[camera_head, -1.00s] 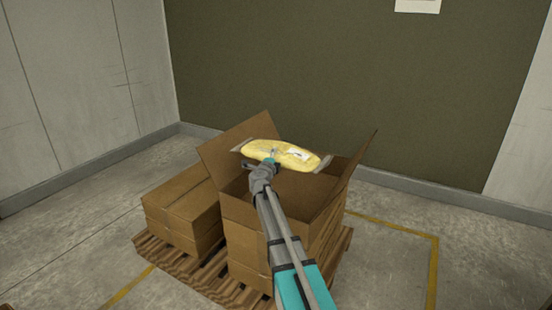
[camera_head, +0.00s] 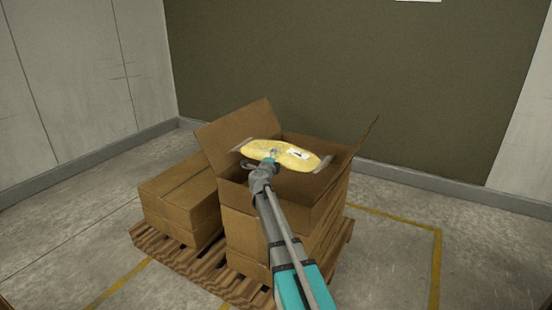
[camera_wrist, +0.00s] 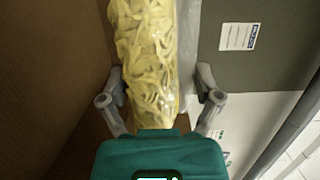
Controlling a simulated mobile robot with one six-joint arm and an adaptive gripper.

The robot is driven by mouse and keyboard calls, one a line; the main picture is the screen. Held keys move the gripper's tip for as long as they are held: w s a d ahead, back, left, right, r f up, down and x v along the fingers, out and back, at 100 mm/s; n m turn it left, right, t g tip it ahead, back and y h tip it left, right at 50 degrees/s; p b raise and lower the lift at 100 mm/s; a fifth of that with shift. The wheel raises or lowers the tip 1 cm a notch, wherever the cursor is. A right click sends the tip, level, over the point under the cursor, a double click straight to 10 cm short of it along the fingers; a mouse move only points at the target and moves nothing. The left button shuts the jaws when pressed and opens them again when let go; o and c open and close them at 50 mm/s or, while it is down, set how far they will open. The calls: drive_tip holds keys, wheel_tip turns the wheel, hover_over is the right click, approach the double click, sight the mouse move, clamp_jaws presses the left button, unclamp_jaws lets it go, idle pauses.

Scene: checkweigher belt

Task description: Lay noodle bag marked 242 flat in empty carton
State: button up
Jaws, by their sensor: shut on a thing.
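The noodle bag (camera_head: 281,154) is a yellow, elongated bag with clear ends and a white label. Its number is too small to read. My gripper (camera_head: 267,163) is shut on the bag and holds it over the mouth of the open carton (camera_head: 240,222). The carton's flaps stand up and spread; most of its inside is hidden by the bag and my arm. In the wrist view the bag (camera_wrist: 146,60) lies between the two fingers of my gripper (camera_wrist: 160,92), with noodles showing through the film.
A closed carton (camera_head: 180,202) stands left of the open one. Both are on a wooden pallet (camera_head: 170,252). A raised flap (camera_head: 347,165) rises at the right and another (camera_head: 236,134) at the left. A dark green wall is behind; yellow lines mark the floor.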

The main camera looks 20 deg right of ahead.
wheel_tip(320, 180, down, 7)
drive_tip(key=b, duration=0.6)
idle(0.5)
drive_tip(key=o, duration=1.1)
drive_tip(key=shift+s, duration=0.15)
drive_tip(key=v, duration=0.8)
idle(0.4)
